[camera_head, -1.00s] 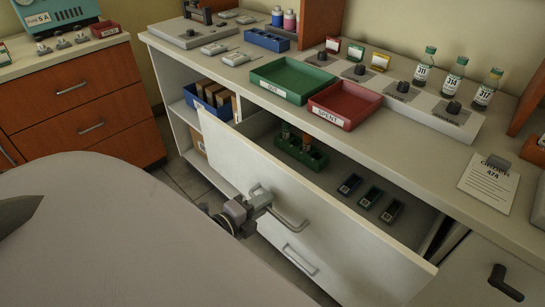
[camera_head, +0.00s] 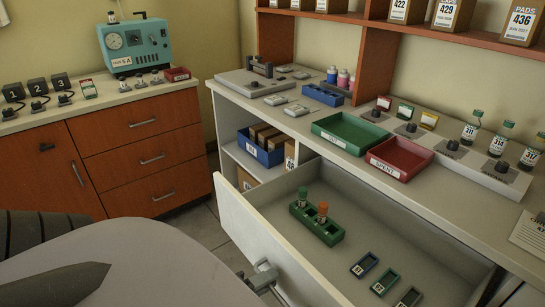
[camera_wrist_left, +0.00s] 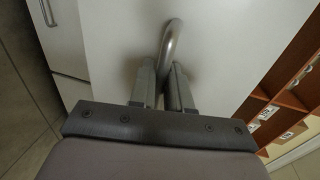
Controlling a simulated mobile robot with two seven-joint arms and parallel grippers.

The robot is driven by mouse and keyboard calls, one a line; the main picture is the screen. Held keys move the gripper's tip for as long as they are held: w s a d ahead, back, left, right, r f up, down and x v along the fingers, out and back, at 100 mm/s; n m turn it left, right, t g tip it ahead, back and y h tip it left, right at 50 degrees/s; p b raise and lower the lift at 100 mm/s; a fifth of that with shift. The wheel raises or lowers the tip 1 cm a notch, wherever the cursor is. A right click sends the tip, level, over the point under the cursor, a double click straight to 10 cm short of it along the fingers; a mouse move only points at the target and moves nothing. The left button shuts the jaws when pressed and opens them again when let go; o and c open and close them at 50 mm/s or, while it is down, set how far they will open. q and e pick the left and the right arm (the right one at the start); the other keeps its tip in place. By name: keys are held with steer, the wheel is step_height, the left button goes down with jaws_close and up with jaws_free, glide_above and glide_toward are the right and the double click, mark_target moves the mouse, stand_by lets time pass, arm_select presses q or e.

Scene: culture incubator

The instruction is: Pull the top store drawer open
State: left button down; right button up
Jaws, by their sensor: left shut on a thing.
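The top store drawer (camera_head: 262,240) stands pulled well out from under the white counter, with its inside in view. In it are a green rack (camera_head: 317,224) with a green-capped and an orange-capped vial, and several small dark trays (camera_head: 385,282). My left gripper (camera_head: 262,279) is at the drawer front, low in the head view. In the left wrist view its fingers (camera_wrist_left: 162,88) are shut on the curved metal drawer handle (camera_wrist_left: 172,42), against the white front. My right gripper is not in view.
The counter above holds a green tray (camera_head: 350,132), a red tray (camera_head: 402,158) and several bottles. An open shelf with a blue bin (camera_head: 261,148) is left of the drawer. An orange-fronted cabinet (camera_head: 140,158) stands at the left, with floor between.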

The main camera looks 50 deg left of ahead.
arm_select(q)
steer(key=shift+f+v, duration=0.25)
steer(key=shift+v, duration=0.95)
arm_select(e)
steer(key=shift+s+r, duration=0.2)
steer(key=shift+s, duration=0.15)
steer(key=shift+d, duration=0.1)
arm_select(q)
steer(key=c, duration=1.3)
jaws_free()
steer(key=shift+s, duration=0.15)
steer(key=v, duration=0.7)
steer(key=shift+a, duration=0.1)
